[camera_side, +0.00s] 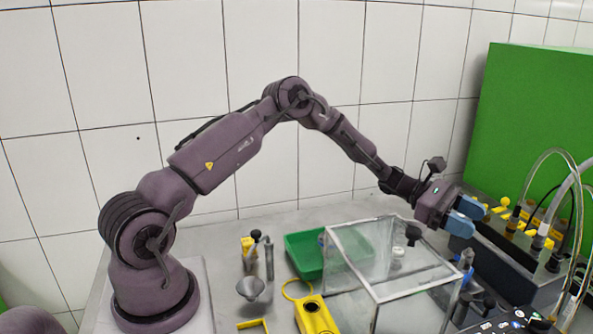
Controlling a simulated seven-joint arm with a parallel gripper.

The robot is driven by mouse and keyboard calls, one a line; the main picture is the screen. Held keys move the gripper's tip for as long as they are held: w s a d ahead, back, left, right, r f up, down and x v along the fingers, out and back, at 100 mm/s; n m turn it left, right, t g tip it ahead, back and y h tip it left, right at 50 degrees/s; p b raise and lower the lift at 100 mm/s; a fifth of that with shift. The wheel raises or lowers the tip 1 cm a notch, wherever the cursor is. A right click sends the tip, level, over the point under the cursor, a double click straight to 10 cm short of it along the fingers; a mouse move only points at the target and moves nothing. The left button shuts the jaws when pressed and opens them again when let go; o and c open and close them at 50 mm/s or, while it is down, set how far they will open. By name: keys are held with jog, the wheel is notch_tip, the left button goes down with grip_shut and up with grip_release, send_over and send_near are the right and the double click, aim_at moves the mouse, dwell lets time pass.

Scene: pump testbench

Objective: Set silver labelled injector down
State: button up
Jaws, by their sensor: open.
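My gripper (469,216), with two blue fingers, is at the right, at the end of my outstretched arm. It is open, with a gap between the fingers, and I see nothing held there. It is over the near-left part of the dark testbench (490,262), close to the yellow fittings on top. Several upright injector-like parts with hoses stand on the testbench to the right of my gripper. I cannot tell which of them is the silver labelled injector; its label is too small to make out or hidden.
A clear box (385,295) with a pale frame stands left of the testbench. A green tray (303,254) is behind it. A small funnel (250,288) and a yellow device (315,315) are on the grey table. Hoses (575,200) loop at the right, before a green block (535,120).

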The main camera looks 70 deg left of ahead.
jog(key=s+d+r+m+g+y, duration=0.3)
jog(key=s+r+m, duration=0.25)
jog(key=s, duration=0.25)
jog(key=s+d+r+m+g+y, duration=0.3)
jog(key=s+r+m, duration=0.2)
jog(key=s+m, duration=0.15)
jog(key=s+a+r+m+t+y, duration=0.1)
jog(key=s+a+m+y, duration=0.1)
jog(key=s, duration=0.5)
jog(key=s+a+r+m+t+y, duration=0.1)
jog(key=s+a+r+m+y, duration=0.1)
jog(key=s, duration=0.5)
jog(key=s+a+r+m+t+y, duration=0.1)
jog(key=s+a+m+y, duration=0.2)
jog(key=s, duration=0.5)
jog(key=m+y, duration=0.1)
jog(key=m, duration=0.1)
jog(key=shift+r+m+t, duration=0.3)
jog(key=shift+m, duration=0.1)
